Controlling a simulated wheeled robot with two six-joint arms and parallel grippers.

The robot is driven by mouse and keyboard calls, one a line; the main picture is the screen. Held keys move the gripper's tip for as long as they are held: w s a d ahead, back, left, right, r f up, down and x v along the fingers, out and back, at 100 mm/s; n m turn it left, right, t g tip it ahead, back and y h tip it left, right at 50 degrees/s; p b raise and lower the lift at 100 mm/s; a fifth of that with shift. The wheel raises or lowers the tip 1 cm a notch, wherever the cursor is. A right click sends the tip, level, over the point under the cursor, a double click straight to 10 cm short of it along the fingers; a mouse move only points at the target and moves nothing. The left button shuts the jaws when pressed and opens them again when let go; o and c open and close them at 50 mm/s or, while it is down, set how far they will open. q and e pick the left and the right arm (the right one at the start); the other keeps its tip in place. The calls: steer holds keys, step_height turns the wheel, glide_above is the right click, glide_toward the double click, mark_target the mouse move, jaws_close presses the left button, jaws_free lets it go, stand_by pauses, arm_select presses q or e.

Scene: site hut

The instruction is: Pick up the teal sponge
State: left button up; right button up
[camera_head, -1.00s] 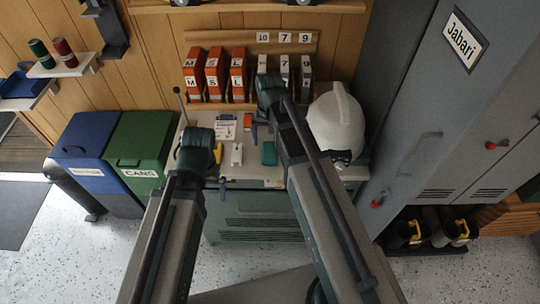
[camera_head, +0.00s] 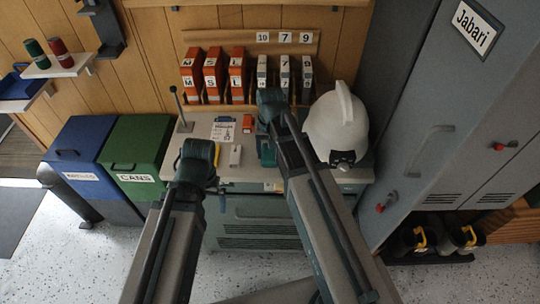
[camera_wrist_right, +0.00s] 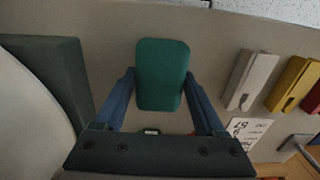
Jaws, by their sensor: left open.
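The teal sponge (camera_head: 266,153) lies on the grey counter, partly hidden by my right gripper in the head view. In the right wrist view the sponge (camera_wrist_right: 162,75) is a rounded upright rectangle. My right gripper (camera_wrist_right: 160,88) is open, its blue fingers on either side of the sponge's lower part. I cannot tell whether they touch it. In the head view my right gripper (camera_head: 265,128) is just above and behind the sponge. My left gripper (camera_head: 212,182) is open and empty at the counter's front left, with its fingers mostly hidden.
A white block (camera_wrist_right: 252,80), a yellow item (camera_wrist_right: 292,84) and a printed card (camera_wrist_right: 246,131) lie beside the sponge. A white helmet (camera_head: 336,125) stands right of my right arm. Binders (camera_head: 213,75) line the back. Blue (camera_head: 75,150) and green (camera_head: 140,150) bins stand left.

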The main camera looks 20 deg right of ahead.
steer(key=c, duration=0.7)
arm_select(q)
steer(key=shift+r, duration=0.15)
arm_select(e)
steer(key=shift+r, duration=0.1)
steer(key=shift+c, duration=0.2)
